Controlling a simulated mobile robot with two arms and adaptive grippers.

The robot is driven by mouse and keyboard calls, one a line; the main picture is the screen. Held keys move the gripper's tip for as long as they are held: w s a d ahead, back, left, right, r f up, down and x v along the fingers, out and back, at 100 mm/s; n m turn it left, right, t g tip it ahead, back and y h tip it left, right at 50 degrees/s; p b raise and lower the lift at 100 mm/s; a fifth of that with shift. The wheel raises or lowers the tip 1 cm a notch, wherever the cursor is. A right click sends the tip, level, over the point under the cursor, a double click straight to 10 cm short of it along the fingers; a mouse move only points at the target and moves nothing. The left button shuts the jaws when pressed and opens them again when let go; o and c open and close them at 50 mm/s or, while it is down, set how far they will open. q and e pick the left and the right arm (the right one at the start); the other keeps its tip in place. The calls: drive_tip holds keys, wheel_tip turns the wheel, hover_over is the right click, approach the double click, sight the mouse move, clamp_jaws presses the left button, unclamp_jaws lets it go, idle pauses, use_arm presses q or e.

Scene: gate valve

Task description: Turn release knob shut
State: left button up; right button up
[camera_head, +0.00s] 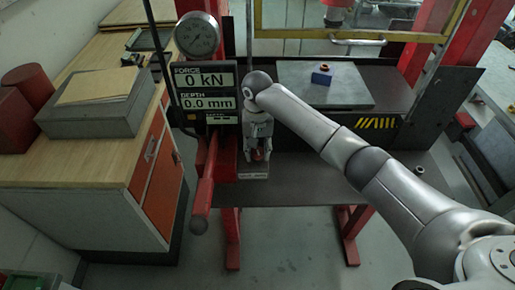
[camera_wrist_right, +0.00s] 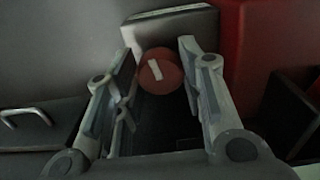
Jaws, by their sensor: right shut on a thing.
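The release knob (camera_head: 258,155) is a small red round knob low on the press, just right of the red lever. In the right wrist view the knob (camera_wrist_right: 170,78) shows a white mark on its face, near upright with its top tilted slightly left. My right gripper (camera_head: 257,150) points down at the knob and is shut on it. In the wrist view the right gripper's fingers (camera_wrist_right: 158,65) stand on either side of the knob. The exact contact is hard to see in the dim picture. My left gripper is not in view.
The display (camera_head: 206,91) reads 0 kN and 0.0 mm, below a round gauge (camera_head: 198,36). A red lever (camera_head: 205,188) hangs close left of the gripper. A blue block (camera_head: 322,75) sits on a grey plate (camera_head: 290,92). A wooden-topped cabinet (camera_head: 85,185) stands left.

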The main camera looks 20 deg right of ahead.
sight(257, 150)
drive_tip(key=shift+r+m, duration=0.1)
drive_tip(key=shift+m, duration=1)
drive_tip(key=shift+c, duration=0.2)
drive_tip(key=shift+w, duration=0.1)
drive_tip(key=o, duration=0.8)
wheel_tip(257, 150, up, 12)
drive_tip(key=shift+f, duration=0.1)
